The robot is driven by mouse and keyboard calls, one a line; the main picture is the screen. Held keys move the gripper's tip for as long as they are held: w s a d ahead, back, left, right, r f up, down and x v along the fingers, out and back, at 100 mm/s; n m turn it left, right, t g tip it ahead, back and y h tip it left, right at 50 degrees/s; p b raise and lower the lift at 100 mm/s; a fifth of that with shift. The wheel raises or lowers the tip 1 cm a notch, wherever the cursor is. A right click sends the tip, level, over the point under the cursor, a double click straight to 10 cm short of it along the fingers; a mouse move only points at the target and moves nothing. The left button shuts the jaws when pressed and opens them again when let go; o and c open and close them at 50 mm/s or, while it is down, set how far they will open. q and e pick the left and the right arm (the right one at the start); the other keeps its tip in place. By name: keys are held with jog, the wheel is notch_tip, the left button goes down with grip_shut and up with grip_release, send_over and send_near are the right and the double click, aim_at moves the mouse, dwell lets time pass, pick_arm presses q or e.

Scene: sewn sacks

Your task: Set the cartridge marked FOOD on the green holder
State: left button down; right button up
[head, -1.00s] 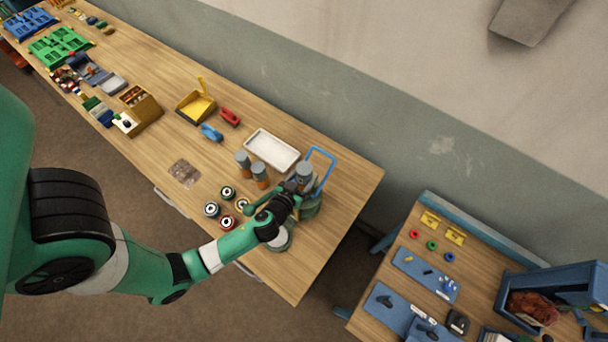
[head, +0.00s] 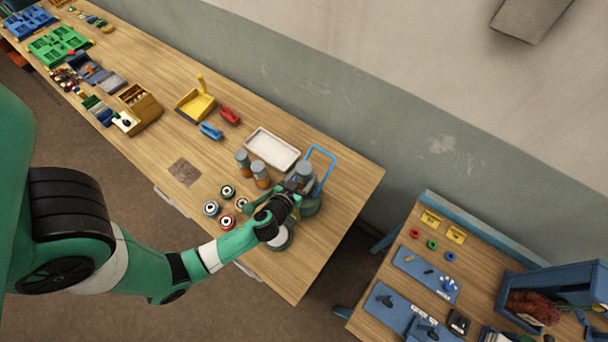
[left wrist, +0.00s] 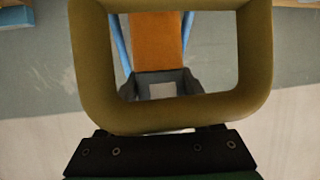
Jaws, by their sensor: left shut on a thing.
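My left gripper (head: 294,188) is at the green holder (head: 311,206) near the bench's right end and is shut on a cartridge. The cartridge's grey top (head: 304,170) shows above the holder in the head view. The left wrist view shows an orange body (left wrist: 157,38) beyond an olive frame, with a dark grey bracket at its lower end. I cannot tell whether the cartridge touches the holder, and no FOOD marking is readable. Two similar grey-and-orange cartridges (head: 243,160) (head: 260,172) stand to the left. My right gripper is not in view.
A blue hoop (head: 321,157) rises behind the holder. A white tray (head: 271,149) lies behind the two standing cartridges. Several round tins (head: 211,208) stand left of my gripper. A pale round disc (head: 281,241) sits in front. The bench's right corner is clear.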

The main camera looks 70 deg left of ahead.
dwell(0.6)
pick_arm(q)
jog(key=shift+f+b, duration=0.35)
jog(key=shift+b, duration=0.25)
jog(key=shift+r, duration=0.25)
jog(key=shift+r+p, duration=0.65)
dwell(0.6)
jog(key=shift+f+b, duration=0.9)
jog(key=shift+b, duration=0.3)
jog(key=shift+r, duration=0.15)
jog(key=shift+r+p, duration=0.7)
jog(key=shift+r, duration=0.05)
